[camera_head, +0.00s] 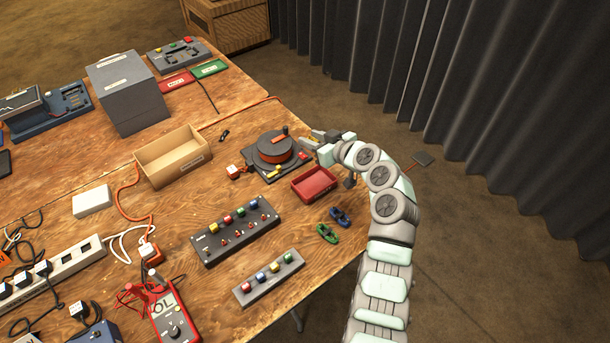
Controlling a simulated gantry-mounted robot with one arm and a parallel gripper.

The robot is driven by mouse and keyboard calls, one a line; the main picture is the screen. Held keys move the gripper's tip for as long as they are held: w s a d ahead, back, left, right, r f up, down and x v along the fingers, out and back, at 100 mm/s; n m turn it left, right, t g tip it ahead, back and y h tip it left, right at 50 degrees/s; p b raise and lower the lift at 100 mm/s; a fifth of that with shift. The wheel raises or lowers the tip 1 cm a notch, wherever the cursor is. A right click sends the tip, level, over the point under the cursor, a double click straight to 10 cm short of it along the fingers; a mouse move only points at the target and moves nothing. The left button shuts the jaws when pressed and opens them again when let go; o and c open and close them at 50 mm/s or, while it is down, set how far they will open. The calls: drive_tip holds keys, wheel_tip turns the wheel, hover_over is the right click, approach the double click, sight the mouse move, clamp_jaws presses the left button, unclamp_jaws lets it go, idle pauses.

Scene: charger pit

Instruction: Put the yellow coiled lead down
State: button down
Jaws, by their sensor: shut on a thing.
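My gripper (318,136) is at the far right corner of the table, just right of the black device with the orange-red round top (274,148). It is shut on the yellow coiled lead (312,140), of which only a small yellow bit shows between the jaws. The rest is hidden by the gripper. I cannot tell whether the lead touches the surface below. A blue coiled lead (340,216) and a green coiled lead (327,233) lie on the wood near the right edge.
A red tray (314,184) stands just below my gripper in the picture. An open cardboard box (174,157) is to the left. Button panels (237,233) and a red multimeter (172,316) are nearer. The table's right edge runs close by.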

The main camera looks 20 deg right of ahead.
wheel_tip(320, 180, down, 14)
drive_tip(key=b, duration=0.2)
drive_tip(key=shift+a+r+b, duration=0.1)
drive_tip(key=shift+b, duration=0.25)
drive_tip(key=shift+f+b, duration=0.6)
drive_tip(key=shift+b, duration=0.45)
drive_tip(key=c, duration=1)
unclamp_jaws()
drive_tip(key=shift+c, duration=0.2)
drive_tip(key=shift+r, duration=0.1)
drive_tip(key=shift+r+p, duration=0.7)
drive_tip(key=shift+p, duration=0.45)
drive_tip(key=p+v, duration=0.2)
drive_tip(key=v, duration=1)
